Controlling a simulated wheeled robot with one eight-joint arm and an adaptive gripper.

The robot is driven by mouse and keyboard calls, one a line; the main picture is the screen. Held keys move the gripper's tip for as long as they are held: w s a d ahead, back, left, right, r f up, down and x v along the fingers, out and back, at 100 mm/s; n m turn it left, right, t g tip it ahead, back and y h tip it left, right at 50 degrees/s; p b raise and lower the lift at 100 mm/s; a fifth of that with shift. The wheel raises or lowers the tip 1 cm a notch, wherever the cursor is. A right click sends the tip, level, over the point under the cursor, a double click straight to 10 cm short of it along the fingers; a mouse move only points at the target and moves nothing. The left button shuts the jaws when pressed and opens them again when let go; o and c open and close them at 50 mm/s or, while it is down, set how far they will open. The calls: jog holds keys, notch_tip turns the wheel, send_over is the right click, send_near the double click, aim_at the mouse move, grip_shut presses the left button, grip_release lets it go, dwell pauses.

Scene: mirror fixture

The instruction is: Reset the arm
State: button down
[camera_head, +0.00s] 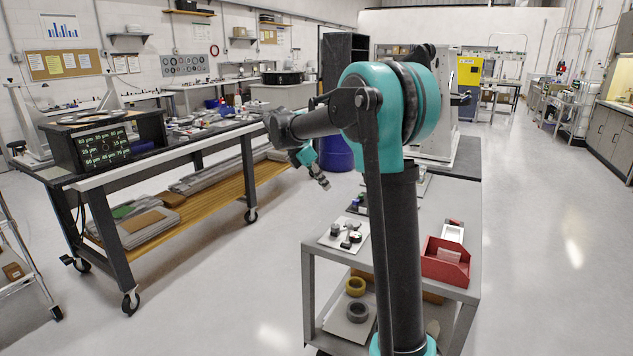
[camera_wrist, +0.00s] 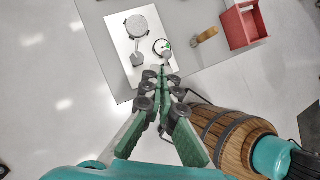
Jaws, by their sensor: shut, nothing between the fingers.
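My teal and dark arm rises at the middle right of the head view and bends toward the left. My gripper (camera_head: 323,182) hangs at its end, in the air beyond the left side of the grey cart (camera_head: 307,275). In the wrist view my gripper (camera_wrist: 163,78) has its green-padded fingers brought together at the tips, with nothing between them. Past the tips lies a white plate (camera_wrist: 121,67) on the cart.
The plate bears a round metal part (camera_wrist: 138,25) and a small dial (camera_wrist: 161,46). A red bin (camera_head: 446,266) stands on the cart. A long workbench (camera_head: 160,147) is at left. A wooden barrel-like thing (camera_wrist: 235,138) shows at lower right in the wrist view. Open floor lies at right.

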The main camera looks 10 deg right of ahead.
jog(key=s+d+f+m+t+y, duration=0.1)
jog(key=s+f+m+y, duration=0.1)
jog(key=s+f+m, duration=0.5)
jog(key=s+d+f+m+t+y, duration=0.1)
jog(key=s+f+m, duration=0.6)
jog(key=s, duration=0.7)
jog(key=s+d+f+m+t+y, duration=0.1)
jog(key=s+f+m+y, duration=0.2)
jog(key=s+f+m, duration=0.4)
jog(key=s+m, duration=0.1)
jog(key=s, duration=0.3)
jog(key=shift+s+f+m+y, duration=0.15)
jog(key=shift+s+m+y, duration=0.15)
jog(key=shift+s, duration=0.05)
